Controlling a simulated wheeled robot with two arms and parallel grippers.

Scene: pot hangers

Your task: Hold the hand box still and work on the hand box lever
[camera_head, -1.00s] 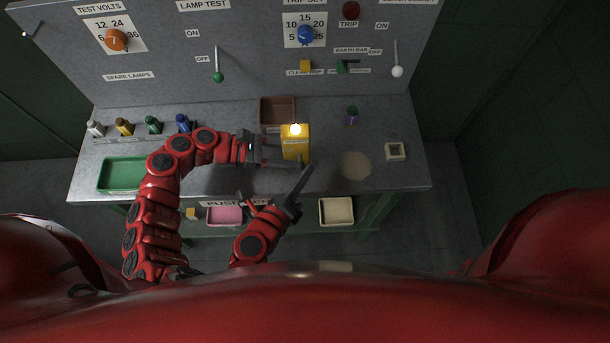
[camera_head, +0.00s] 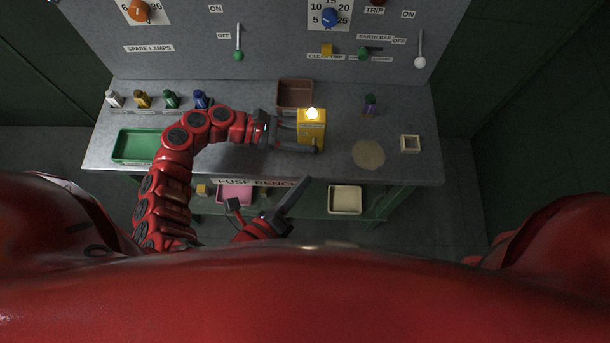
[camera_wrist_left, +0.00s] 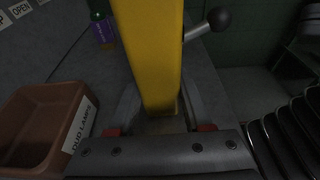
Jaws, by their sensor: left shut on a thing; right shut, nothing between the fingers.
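The yellow hand box (camera_head: 312,133) stands on the grey bench with a glowing lamp (camera_head: 312,114) on its top. My left gripper (camera_head: 297,130) is shut on it from the left. In the left wrist view the yellow body (camera_wrist_left: 150,50) stands between the fingers, and the lever (camera_wrist_left: 198,31) with a black ball knob (camera_wrist_left: 219,19) sticks out to the right. In the head view the lever is hard to make out.
A brown tray (camera_head: 295,83) lies behind the box; its label reads "DUD LAMPS" in the left wrist view (camera_wrist_left: 82,125). A green tray (camera_head: 120,147) and several lamps stand left. A small green-and-purple piece (camera_head: 370,104) and a square pale holder (camera_head: 410,136) are right. Bins sit beneath.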

